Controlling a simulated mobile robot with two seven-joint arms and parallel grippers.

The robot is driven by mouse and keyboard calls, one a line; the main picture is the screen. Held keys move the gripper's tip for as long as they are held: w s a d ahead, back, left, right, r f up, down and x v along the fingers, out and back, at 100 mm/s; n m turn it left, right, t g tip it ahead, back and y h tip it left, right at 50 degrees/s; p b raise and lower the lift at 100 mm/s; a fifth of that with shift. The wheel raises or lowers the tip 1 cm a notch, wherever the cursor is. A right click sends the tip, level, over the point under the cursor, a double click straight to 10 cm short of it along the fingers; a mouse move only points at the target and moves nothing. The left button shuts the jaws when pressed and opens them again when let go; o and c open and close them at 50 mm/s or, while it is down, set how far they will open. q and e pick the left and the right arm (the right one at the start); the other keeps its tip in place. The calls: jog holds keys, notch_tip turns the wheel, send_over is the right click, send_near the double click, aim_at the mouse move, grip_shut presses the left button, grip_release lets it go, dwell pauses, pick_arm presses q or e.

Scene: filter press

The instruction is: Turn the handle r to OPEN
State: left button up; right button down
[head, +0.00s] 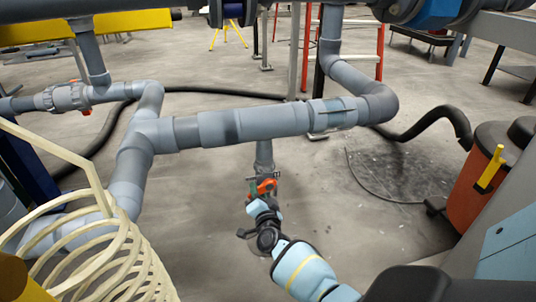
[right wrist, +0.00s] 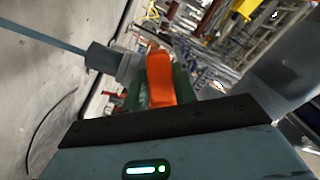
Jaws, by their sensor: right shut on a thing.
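The orange handle r (head: 266,186) sits on a valve on the grey vertical pipe below the large horizontal pipe, near the middle of the head view. My right gripper (head: 262,194) reaches up to it from below and is shut on it. In the right wrist view the orange handle (right wrist: 159,78) stands between the green finger pads, with the grey valve and pipe (right wrist: 105,60) behind it. The gripper hides part of the valve body. My left gripper is not in view.
A large grey pipe (head: 255,122) runs across above the handle. A cream coiled hose (head: 95,262) stands at the lower left. An orange bin (head: 472,178) is at the right. Another valve with red parts (head: 70,98) is at the left. The floor around the handle is open.

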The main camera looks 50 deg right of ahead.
aim_at(268, 193)
jog(key=n, duration=0.1)
jog(key=s+d+f+n, duration=0.1)
jog(key=n, duration=0.1)
jog(key=shift+d+p, duration=0.25)
jog(key=shift+p, duration=0.15)
jog(key=shift+s+d+n, duration=0.1)
jog(key=shift+d+n, duration=0.15)
jog(key=shift+n, duration=0.75)
jog(key=shift+s+d+f+n+p, duration=0.2)
jog(key=shift+d+n+p, duration=0.25)
jog(key=shift+n, duration=0.55)
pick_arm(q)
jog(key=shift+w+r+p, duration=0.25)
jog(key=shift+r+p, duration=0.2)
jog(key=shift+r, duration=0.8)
pick_arm(e)
jog(key=n, duration=0.2)
jog(key=d+n, duration=0.1)
jog(key=shift+s+r+n, duration=0.1)
jog(key=shift+r+n, duration=0.1)
jog(key=shift+n, duration=0.2)
jog(key=c, duration=0.8)
grip_release()
jog(key=shift+c, duration=0.2)
jog(key=shift+a+f, duration=0.2)
jog(key=shift+a, duration=0.05)
